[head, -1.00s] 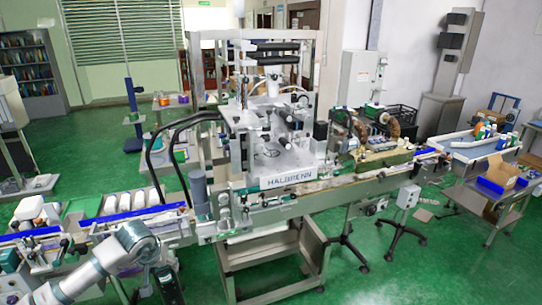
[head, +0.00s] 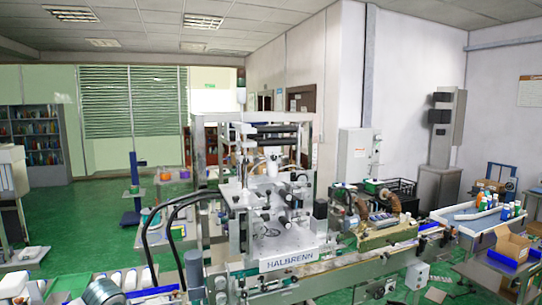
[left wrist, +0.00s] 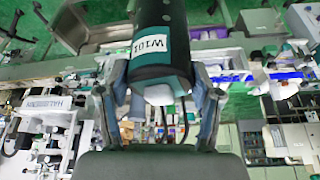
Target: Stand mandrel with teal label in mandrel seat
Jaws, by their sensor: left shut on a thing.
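In the left wrist view, a dark cylindrical mandrel (left wrist: 160,75) with a white, teal-edged label fills the top middle, running out of the frame. The marking on the label appears upside down or reversed and I cannot read it surely. My left gripper (left wrist: 160,88) is shut on this mandrel, with one finger on each side of it. In the head view, a dark rounded part shows at the bottom left edge; I cannot tell whether it is the mandrel or my arm. I cannot make out the mandrel seat in either view. My right gripper is in neither view.
The HALBRENN machine (head: 285,262) stands in the middle of the head view, with black hoses on its left side. White bottles (head: 110,280) lie on the conveyor at the left.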

